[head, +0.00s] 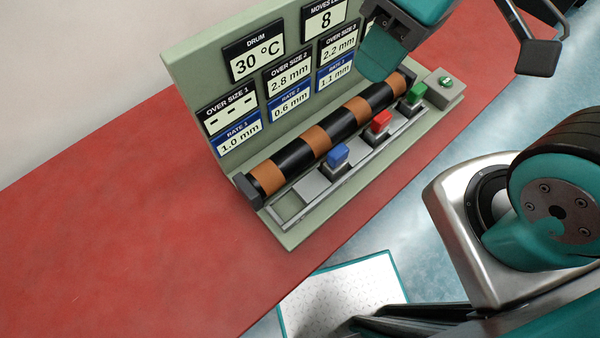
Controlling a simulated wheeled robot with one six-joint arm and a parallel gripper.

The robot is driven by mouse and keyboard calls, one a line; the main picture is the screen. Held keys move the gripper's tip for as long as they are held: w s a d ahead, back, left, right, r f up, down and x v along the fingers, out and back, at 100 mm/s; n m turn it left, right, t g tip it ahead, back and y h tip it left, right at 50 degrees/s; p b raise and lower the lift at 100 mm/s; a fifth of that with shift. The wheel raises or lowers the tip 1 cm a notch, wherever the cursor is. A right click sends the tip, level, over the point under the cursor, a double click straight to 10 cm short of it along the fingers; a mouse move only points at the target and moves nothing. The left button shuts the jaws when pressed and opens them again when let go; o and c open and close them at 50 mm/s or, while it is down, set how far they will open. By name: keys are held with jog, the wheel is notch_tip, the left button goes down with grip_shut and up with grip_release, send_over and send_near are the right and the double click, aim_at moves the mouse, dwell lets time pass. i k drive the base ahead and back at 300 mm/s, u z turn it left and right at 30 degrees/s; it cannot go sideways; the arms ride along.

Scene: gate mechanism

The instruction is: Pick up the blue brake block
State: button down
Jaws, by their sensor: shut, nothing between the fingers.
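The blue brake block (338,156) stands upright on a grey carriage on the rail in front of the striped drum. It is the nearest of three coloured blocks and nothing covers it. My gripper (377,72) is at the top, a teal shape in front of the panel and over the far part of the drum. It is up and to the right of the blue block, apart from it. It is shut and empty. The red block (381,122) and the green block (416,94) stand farther along the same rail.
The black and orange drum (315,141) runs close behind the blocks. An upright panel (198,73) with displays rises behind it. A grey box with a green button (445,81) is at the far end. The red tabletop (130,220) is clear at left.

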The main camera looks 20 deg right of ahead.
aim_at(336, 162)
jog(key=u, duration=0.1)
jog(key=k, duration=1.3)
jog(key=z, duration=0.25)
jog(key=i, duration=0.9)
jog(key=u, duration=0.4)
